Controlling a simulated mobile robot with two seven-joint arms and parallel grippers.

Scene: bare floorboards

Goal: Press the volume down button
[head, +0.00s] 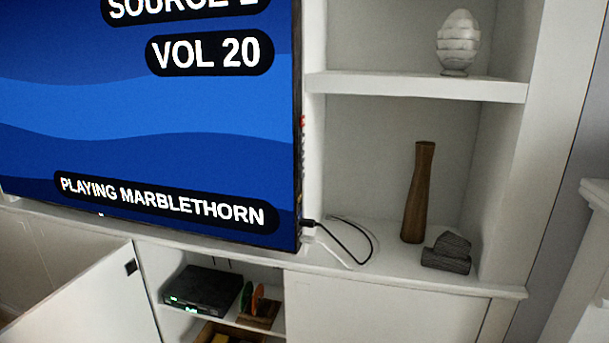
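A large television (150,120) fills the left of the head view. Its blue screen reads "VOL 20" and "PLAYING MARBLETHORN", with a partly cut-off "SOURCE" label at the top. Its right side edge (299,150) faces me at a steep angle and carries small marks or buttons, some of them red. They are too small to tell which is volume down. A black cable (345,243) and a white cable (335,256) come from the lower part of this edge. Neither of my grippers shows in the head view.
White shelves (415,85) stand right of the television, holding a ribbed egg ornament (458,42), a brown vase (417,195) and dark log-like pieces (447,253). Below, an open cabinet door (95,305) juts out beside a black box (203,289) with green lights.

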